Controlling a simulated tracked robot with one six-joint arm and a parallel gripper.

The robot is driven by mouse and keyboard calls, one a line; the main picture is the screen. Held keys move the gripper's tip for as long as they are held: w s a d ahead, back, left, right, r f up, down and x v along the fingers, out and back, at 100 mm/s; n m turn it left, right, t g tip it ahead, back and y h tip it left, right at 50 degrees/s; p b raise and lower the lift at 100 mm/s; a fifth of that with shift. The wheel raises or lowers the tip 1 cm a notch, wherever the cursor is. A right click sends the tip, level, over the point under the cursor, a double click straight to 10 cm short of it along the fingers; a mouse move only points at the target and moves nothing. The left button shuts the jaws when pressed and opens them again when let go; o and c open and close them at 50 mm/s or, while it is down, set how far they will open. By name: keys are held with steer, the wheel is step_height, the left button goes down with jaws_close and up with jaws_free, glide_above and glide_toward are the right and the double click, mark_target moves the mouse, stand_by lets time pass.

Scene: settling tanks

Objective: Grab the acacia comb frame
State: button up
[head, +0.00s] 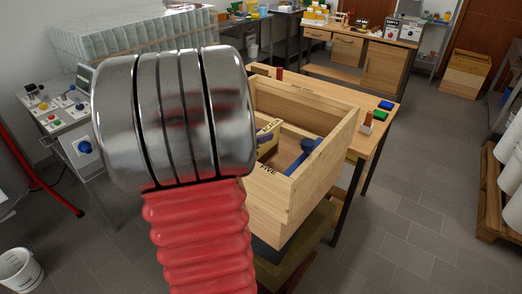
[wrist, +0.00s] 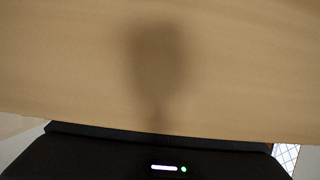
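In the head view an open wooden box (head: 322,185) stands right of centre, with "FIVE" lettered on it. Inside it a pale wooden piece with dark lettering (head: 268,127) shows partly; I cannot read the word surely, so I cannot tell whether it is the acacia comb frame. A blue piece (head: 300,155) lies slanted in the box. My arm's large metal and red ribbed part covers the box's left side. In the wrist view a plain tan surface (wrist: 240,70) fills most of the picture, close up, with a soft dark shadow. My gripper's fingers show in neither view.
A wooden table (head: 385,125) behind the box holds a green block (head: 380,115) and a blue block (head: 386,104). A control panel (head: 65,115) stands at the left, a pallet (head: 500,200) at the right. The tiled floor between table and pallet is clear.

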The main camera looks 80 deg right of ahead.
jaws_close()
stand_by(0.9)
